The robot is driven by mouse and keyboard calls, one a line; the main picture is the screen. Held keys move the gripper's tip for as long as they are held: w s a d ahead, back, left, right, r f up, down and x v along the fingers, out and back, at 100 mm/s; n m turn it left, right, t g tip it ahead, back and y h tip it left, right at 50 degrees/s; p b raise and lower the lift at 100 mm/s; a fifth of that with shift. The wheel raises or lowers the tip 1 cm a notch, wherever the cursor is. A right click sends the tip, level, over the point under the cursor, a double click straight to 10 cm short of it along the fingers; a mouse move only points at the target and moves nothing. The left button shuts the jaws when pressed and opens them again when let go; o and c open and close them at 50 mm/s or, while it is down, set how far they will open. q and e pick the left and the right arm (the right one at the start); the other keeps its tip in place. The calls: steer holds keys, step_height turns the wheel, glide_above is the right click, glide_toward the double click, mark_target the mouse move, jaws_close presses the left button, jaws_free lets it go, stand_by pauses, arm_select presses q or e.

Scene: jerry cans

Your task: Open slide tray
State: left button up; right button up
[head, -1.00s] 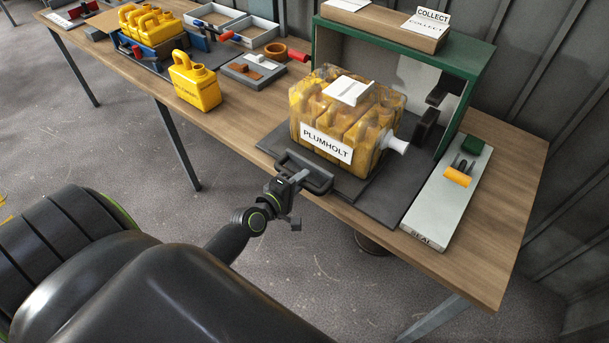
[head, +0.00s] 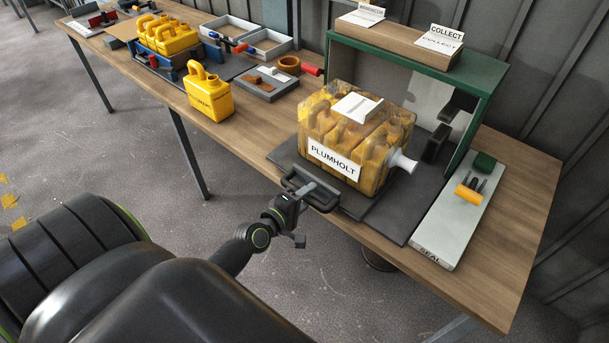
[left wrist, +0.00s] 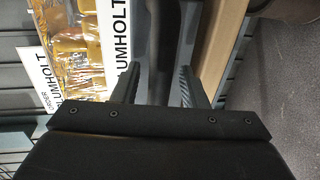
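The slide tray (head: 385,208) is a dark flat plate reaching out of the green-framed box (head: 408,57) toward the table's front edge. Its dark bar handle (head: 325,203) sticks out at the front edge, and it also shows in the left wrist view (left wrist: 160,45). A clear-wrapped bundle of yellow jerry cans (head: 355,135), labelled PLUMHOLT, stands on the tray. My left gripper (head: 314,188) is at the handle. In the left wrist view its two fingers (left wrist: 156,88) are apart, with the handle bar between them and gaps visible. My right gripper is not in view.
A grey SEAL board (head: 445,225) with an orange-handled tool (head: 469,194) lies right of the tray. A yellow jerry can (head: 209,98) and a grey holder (head: 264,84) stand to the left. The floor before the table is clear.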

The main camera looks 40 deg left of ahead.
arm_select(q)
steer(key=b+v, duration=0.3)
steer(key=v, duration=1.4)
steer(key=shift+s, duration=0.2)
steer(key=shift+a, duration=0.15)
steer(key=s+a+f+m+g+y, duration=0.1)
steer(key=s+a+f+m+g, duration=0.1)
steer(key=f, duration=0.7)
steer(key=s+a+f+m+g+y, duration=0.1)
steer(key=s+f+m+g, duration=0.15)
steer(key=f, duration=0.75)
steer(key=s+a+f+m+g, duration=0.2)
steer(key=f+m+g, duration=0.1)
steer(key=f, duration=0.6)
steer(key=s+d+f+m+g, duration=0.3)
steer(key=s+d+f+m, duration=0.1)
steer(key=s+f, duration=0.4)
steer(key=s+d+f+m+g, duration=0.3)
steer(key=s+f+m+g, duration=0.1)
steer(key=s+f, duration=0.5)
steer(key=shift+s+d+m, duration=0.35)
steer(key=shift+d+m, duration=0.05)
steer(key=shift+m, duration=0.25)
steer(key=shift+f, duration=0.1)
